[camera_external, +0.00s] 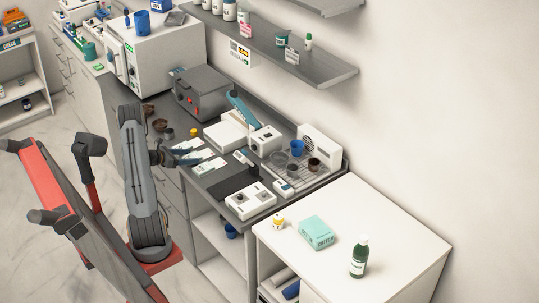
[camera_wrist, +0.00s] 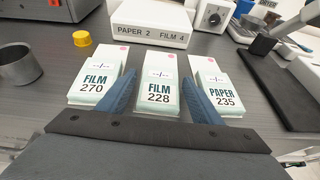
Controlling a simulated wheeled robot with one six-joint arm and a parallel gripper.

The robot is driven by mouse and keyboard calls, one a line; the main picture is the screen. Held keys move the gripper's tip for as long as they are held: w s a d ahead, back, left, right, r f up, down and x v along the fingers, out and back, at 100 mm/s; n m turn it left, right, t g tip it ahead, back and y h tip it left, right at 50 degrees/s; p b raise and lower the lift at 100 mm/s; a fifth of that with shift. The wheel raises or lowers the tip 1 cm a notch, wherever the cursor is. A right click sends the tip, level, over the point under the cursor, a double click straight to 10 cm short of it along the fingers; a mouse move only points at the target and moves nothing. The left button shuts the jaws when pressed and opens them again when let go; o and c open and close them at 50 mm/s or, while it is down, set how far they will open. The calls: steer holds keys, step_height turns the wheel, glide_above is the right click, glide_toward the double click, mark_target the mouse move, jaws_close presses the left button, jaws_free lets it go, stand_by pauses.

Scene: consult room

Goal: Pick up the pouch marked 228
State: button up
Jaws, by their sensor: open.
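The pouch marked FILM 228 (camera_wrist: 159,88) lies flat on the dark counter in the wrist view, between two similar pouches. My gripper (camera_wrist: 158,84) is open, with one blue finger on each side of this pouch. The fingers reach into the gaps beside it; I cannot tell whether they touch it. The pouch marked FILM 270 (camera_wrist: 97,82) is on the left and the pouch marked PAPER 235 (camera_wrist: 212,80) is on the right. In the external view my gripper (camera_external: 180,153) is low over the left edge of the counter, by the white pouches.
A white box marked PAPER 2 FILM 4 (camera_wrist: 150,26) stands just behind the pouches. A yellow cap (camera_wrist: 82,38) and a grey cup (camera_wrist: 16,66) stand to the left. A black mat (camera_wrist: 262,84) and a white device (camera_wrist: 213,16) are to the right.

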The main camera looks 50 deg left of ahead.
steer(key=shift+w+f, duration=0.2)
steer(key=shift+w, duration=0.15)
steer(key=shift+c, duration=0.2)
steer(key=c, duration=0.7)
steer(key=shift+r, duration=0.15)
